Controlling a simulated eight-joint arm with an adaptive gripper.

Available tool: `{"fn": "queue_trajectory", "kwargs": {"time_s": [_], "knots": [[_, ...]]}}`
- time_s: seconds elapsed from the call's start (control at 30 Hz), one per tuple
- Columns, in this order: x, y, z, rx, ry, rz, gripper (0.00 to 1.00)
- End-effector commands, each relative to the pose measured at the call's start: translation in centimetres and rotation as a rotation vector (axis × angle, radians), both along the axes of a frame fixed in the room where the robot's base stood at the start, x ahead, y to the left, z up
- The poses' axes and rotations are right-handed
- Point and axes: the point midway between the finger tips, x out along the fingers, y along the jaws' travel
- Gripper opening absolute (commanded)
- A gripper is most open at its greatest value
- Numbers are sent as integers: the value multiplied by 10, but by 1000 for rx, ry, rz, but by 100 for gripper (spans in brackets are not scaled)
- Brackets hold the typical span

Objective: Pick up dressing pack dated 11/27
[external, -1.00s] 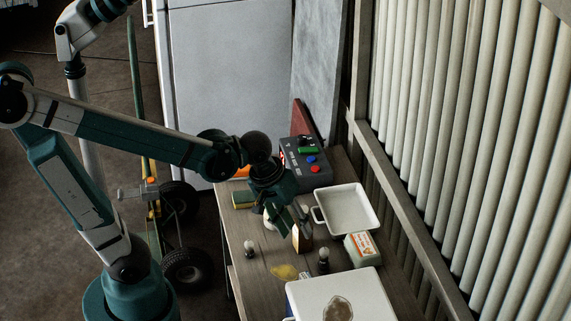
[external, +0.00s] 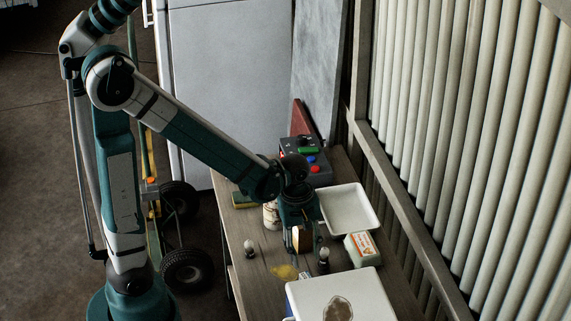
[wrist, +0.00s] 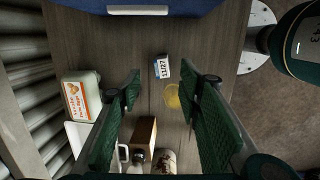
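The dressing pack marked 11/27 (wrist: 161,68) is a small white and blue packet. It lies flat on the wooden bench, beyond my fingertips in the wrist view. In the external view a small pale patch (external: 305,275) beside the white lid appears to be it, partly hidden. My gripper (wrist: 160,86) is open and empty, pointing down over the bench, with the pack ahead of the gap between its fingers. In the external view my gripper (external: 299,247) is beside a wooden block, which it partly covers.
The wooden block (wrist: 145,131), a bulb-like item (wrist: 138,157) and a stained can (wrist: 165,160) show between my fingers. A yellow stain (wrist: 172,96) is near the pack. A white-lidded box (external: 350,287), an orange-labelled carton (external: 361,247) and a white tray (external: 348,209) stand around.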

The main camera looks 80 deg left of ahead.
Motion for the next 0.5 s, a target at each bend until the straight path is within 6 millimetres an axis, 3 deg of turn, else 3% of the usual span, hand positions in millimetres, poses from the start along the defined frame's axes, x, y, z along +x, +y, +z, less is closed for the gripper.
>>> {"fn": "queue_trajectory", "kwargs": {"time_s": [0.2, 0.5], "knots": [[4, 10, -33, -32, 59, 130, 35], [4, 13, -46, -46, 87, 189, 35]]}}
